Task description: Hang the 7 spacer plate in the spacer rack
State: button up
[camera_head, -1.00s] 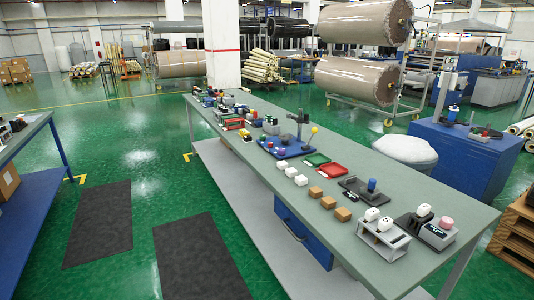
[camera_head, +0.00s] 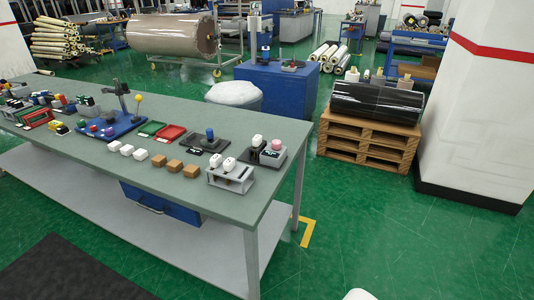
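I cannot pick out the 7 spacer plate in this view; no number is readable at this size. I cannot tell for sure which item is the spacer rack. A small grey stand (camera_head: 232,183) with white-topped pieces sits at the near right corner of the workbench (camera_head: 95,190). Beside it is a dark and grey unit (camera_head: 268,156) with a white and a pink top. My gripper is not in view.
A blue cabinet (camera_head: 276,95), a pallet (camera_head: 367,142) and a pillar (camera_head: 485,105) stand beyond. Green floor right of the bench is clear.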

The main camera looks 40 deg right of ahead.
aim_at(257, 140)
jog(key=z, duration=0.7)
